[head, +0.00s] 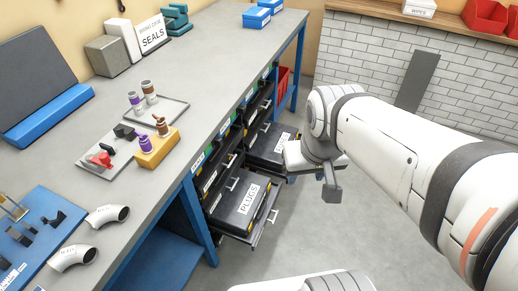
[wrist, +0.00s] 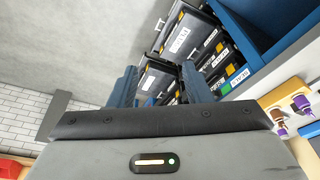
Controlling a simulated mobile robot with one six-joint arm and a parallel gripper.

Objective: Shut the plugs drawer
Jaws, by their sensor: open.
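The plugs drawer (head: 261,228) is pulled out from under the workbench and holds a black case (head: 235,208) with a white PLUGS label. The drawer has a light metal handle at its front. My gripper (head: 332,188) is in the air to the right of the drawers, past the plugs drawer and apart from it. In the wrist view my gripper (wrist: 160,68) shows two separated dark blue fingers with nothing held between them. The black case at the top there (wrist: 183,32) appears to be the plugs one; its label is hard to read.
A second black drawer (head: 271,146) also stands out, farther along and close to my gripper. The grey workbench (head: 215,60) runs above the drawers, with a blue leg (head: 200,222) beside them. The floor (head: 310,230) in front of the plugs drawer is clear.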

